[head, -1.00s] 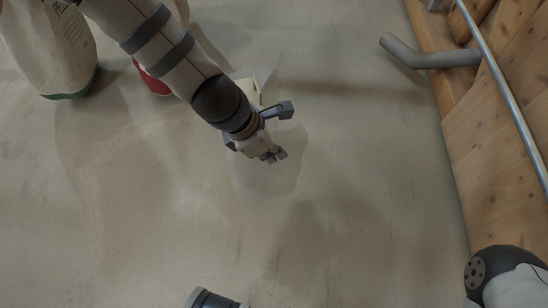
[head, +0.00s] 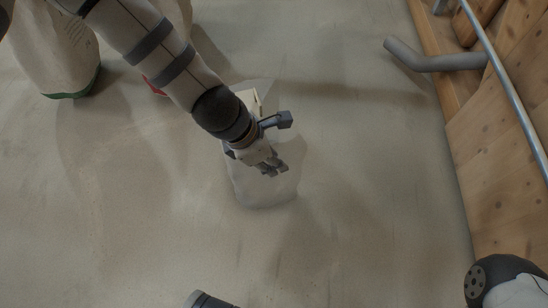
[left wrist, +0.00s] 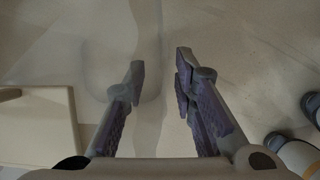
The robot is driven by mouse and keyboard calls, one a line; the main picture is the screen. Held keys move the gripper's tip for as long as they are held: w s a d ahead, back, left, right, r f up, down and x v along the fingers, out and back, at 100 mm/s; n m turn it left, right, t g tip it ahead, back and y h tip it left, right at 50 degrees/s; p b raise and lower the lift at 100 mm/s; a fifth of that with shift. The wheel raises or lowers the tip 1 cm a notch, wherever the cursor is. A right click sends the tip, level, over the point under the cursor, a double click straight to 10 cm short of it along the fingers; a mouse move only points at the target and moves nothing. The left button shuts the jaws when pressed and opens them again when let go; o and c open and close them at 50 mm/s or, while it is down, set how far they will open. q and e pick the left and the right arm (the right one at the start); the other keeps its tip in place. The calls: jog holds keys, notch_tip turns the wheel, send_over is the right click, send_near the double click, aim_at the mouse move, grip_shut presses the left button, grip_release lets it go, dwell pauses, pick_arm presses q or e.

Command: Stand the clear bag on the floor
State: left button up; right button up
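The clear bag (head: 262,197) is a see-through, whitish shape below my left gripper, with a rounded lower edge. It looks upright, but whether its base touches the floor is hard to tell. My left gripper (head: 272,168) points down at the bag. In the left wrist view my fingers (left wrist: 160,62) are partly closed with a gap, and faint clear film (left wrist: 152,110) lies between them. They appear to hold the bag. A cream, box-like piece (left wrist: 40,125) is beside the left finger; it also shows behind my wrist in the head view.
A pale sack with a green base (head: 62,60) stands at the upper left, with something red partly hidden beside it. A wooden wall (head: 505,150) with a metal rail and a grey bent pipe (head: 430,60) is on the right. Open floor (head: 370,210) surrounds the bag.

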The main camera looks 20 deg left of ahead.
pick_arm(q)
jog(key=p+v, duration=0.5)
jog(key=v, duration=0.6)
jog(key=s+a+f+m+g+y, duration=0.1)
jog(key=s+f+m+g, duration=0.35)
jog(key=s, duration=0.75)
jog(key=s+a+f+m+g+y, duration=0.15)
jog(key=s+f+m, duration=0.5)
jog(key=s, duration=0.65)
jog(key=s+a+r+m+g, duration=0.1)
jog(key=s+r+m+g, duration=0.2)
jog(key=s+m, duration=0.4)
jog(key=s+a+r+m+g, duration=0.2)
jog(key=s+m, duration=0.5)
jog(key=s, duration=1.6)
jog(key=shift+a+r+m+g+y, duration=0.15)
jog(key=shift+r+m+g+y, duration=0.25)
jog(key=shift+r, duration=0.3)
pick_arm(e)
jog(key=shift+t, duration=0.5)
jog(key=r, duration=0.1)
jog(key=w+r, duration=0.1)
jog(key=r, duration=0.1)
jog(key=shift+w+r, duration=0.4)
